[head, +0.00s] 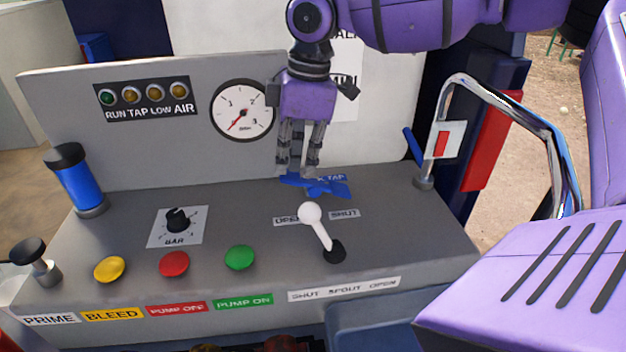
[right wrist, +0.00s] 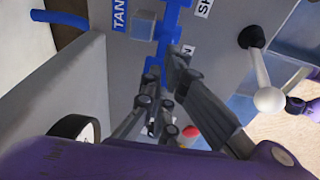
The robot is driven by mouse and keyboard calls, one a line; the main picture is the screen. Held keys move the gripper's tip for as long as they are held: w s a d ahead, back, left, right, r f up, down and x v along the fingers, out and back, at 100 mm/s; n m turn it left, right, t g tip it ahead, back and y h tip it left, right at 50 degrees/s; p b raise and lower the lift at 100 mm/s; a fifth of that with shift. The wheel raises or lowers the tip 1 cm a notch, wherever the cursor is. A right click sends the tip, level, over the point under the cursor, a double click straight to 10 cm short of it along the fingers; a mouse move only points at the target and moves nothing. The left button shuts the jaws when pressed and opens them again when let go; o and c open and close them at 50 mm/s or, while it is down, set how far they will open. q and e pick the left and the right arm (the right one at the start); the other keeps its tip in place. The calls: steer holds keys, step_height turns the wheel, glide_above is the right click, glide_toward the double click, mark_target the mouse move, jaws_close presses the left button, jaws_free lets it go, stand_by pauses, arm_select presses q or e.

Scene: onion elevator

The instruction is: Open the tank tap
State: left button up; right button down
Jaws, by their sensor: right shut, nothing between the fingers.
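The blue tank tap (head: 325,187) lies on the grey console top, its handle running roughly left to right. It also shows in the right wrist view (right wrist: 168,28). Its blue name label is partly hidden behind it in the head view. The OPEN label (head: 287,221) and SHUT label (head: 343,214) are just in front of it. My right gripper (head: 300,172) points down, shut and empty, with its fingertips at the left part of the handle. I cannot tell whether they touch it. In the right wrist view my fingers (right wrist: 163,72) sit close to the handle. My left gripper is out of view.
A white-knobbed spout lever (head: 311,215) stands just in front of the tap. A pressure gauge (head: 242,110) is on the back panel. A chrome pipe (head: 505,100) arches at the right. Red (head: 174,264) and green (head: 240,257) buttons lie at the front left.

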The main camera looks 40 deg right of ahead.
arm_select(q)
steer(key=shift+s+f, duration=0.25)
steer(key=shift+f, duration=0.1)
arm_select(e)
steer(key=shift+f, duration=0.5)
arm_select(q)
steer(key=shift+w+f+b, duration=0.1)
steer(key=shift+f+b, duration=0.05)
steer(key=shift+b, duration=0.2)
arm_select(e)
steer(key=shift+f, duration=0.35)
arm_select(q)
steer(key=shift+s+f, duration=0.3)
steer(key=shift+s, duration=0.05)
arm_select(e)
steer(key=shift+s+f, duration=0.1)
steer(key=shift+f, duration=0.35)
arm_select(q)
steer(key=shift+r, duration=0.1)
arm_select(e)
steer(key=shift+r, duration=0.2)
steer(key=shift+r, duration=0.2)
steer(key=shift+r+p, duration=0.45)
steer(key=shift+r, duration=1)
steer(key=shift+r+p, duration=0.5)
steer(key=shift+r, duration=1.25)
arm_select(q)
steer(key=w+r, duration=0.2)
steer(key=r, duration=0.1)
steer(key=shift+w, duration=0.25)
